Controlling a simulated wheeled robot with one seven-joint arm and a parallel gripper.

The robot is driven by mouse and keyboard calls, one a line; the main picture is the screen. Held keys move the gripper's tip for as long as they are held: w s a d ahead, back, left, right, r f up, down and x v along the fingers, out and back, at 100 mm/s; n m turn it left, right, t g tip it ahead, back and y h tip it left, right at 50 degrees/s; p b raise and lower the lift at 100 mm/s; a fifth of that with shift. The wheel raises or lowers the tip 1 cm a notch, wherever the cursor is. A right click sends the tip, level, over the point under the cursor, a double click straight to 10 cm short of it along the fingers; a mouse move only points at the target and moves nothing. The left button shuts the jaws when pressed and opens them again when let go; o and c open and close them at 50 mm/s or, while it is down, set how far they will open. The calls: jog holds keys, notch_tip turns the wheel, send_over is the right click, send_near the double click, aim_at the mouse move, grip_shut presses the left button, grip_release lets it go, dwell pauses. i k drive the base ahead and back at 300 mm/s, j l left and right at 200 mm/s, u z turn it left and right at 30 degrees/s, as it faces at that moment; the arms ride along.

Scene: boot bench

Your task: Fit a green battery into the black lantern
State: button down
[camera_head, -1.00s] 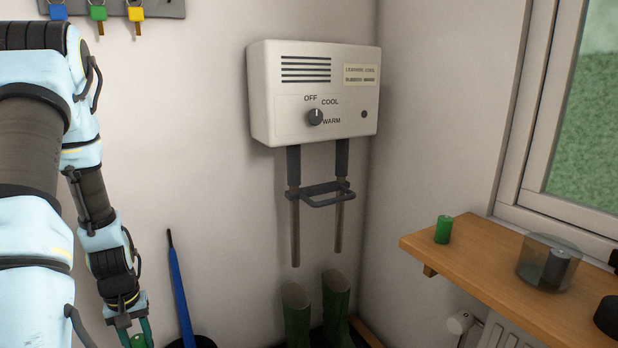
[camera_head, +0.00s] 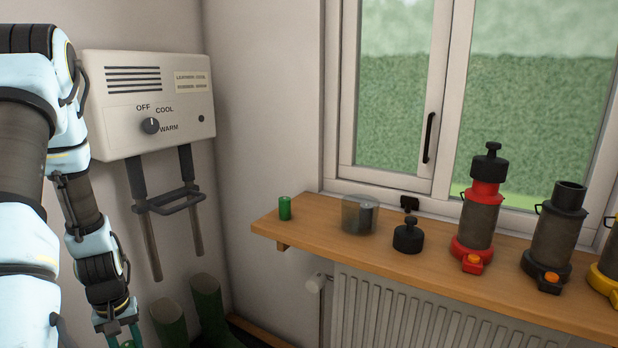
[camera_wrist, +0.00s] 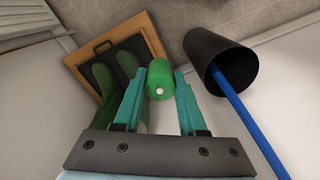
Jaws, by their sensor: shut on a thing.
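The black lantern (camera_head: 553,240) stands upright on the wooden shelf at the right in the head view, with its top open and an orange button at its foot. A black knobbed cap (camera_head: 408,236) sits on the shelf to its left. My gripper (camera_wrist: 162,78) is shut on a green battery (camera_wrist: 159,84), held between its teal fingers with one end facing the wrist camera. In the head view my gripper (camera_head: 122,333) is at the lower left, partly cut off, well away from the lantern. Another green battery (camera_head: 285,208) stands at the shelf's left end.
A clear tub (camera_head: 351,216) with a grey battery (camera_head: 367,212), a capped red lantern (camera_head: 478,222) and a yellow lantern (camera_head: 609,268) share the shelf (camera_head: 450,278). A radiator (camera_head: 420,315) is below. Green boots (camera_wrist: 126,65) and a black bin (camera_wrist: 230,70) stand under my gripper.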

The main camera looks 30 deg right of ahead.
aim_at(561, 219)
jog(key=l+z, duration=0.2)
jog(key=z, duration=0.8)
